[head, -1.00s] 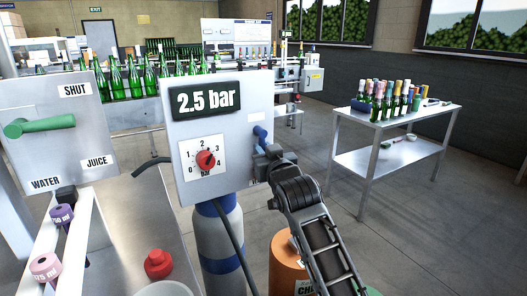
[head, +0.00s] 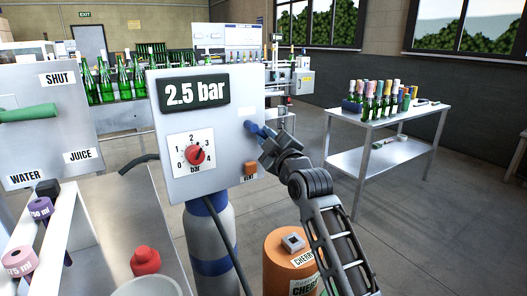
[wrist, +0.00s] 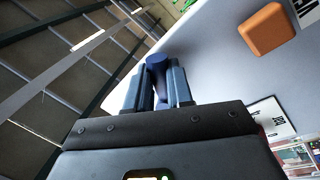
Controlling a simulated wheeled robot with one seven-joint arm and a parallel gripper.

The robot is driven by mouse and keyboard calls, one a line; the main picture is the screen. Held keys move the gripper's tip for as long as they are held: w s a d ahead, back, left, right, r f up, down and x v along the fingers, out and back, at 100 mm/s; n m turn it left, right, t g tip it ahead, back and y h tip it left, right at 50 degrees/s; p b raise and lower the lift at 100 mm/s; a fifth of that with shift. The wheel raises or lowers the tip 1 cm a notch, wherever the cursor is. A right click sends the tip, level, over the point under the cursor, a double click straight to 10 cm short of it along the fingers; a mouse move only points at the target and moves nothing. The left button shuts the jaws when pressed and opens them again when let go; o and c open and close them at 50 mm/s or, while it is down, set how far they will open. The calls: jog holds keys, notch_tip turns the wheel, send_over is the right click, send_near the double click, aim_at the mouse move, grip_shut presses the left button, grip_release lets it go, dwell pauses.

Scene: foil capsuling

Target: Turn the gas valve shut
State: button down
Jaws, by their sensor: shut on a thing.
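The grey gas panel (head: 222,100) has a "2.5 bar" display (head: 195,92) and a round dial with a red knob (head: 197,155). The blue valve lever (head: 251,128) is at the panel's right side, slanting down to the right. My gripper (head: 266,137) is shut on this lever and hides part of it. In the wrist view, the blue lever (wrist: 157,64) sits between the two fingers of my gripper (wrist: 155,88). The lever's far end and pivot are partly hidden.
An orange vent button (head: 250,168) sits just below the lever; it also shows in the wrist view (wrist: 267,29). A gas cylinder (head: 212,245) and an orange drum (head: 290,260) stand below. A green-handled panel (head: 45,115) is at the left. A bottle table (head: 385,125) stands right.

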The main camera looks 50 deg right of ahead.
jog(key=n+b, duration=0.3)
jog(key=r+n+y+b, duration=0.1)
jog(key=n+b, duration=0.2)
jog(key=b, duration=0.1)
jog(key=d+r+n+t+y+b, duration=0.1)
jog(key=n+b, duration=0.2)
jog(key=shift+s+r+b, duration=0.15)
jog(key=shift+r+b, duration=0.1)
jog(key=shift+b, duration=0.1)
jog(key=shift+r, duration=0.1)
jog(key=c, duration=1)
grip_release()
jog(key=v, duration=0.7)
jog(key=shift+s+b, duration=0.3)
jog(key=shift+s, duration=0.1)
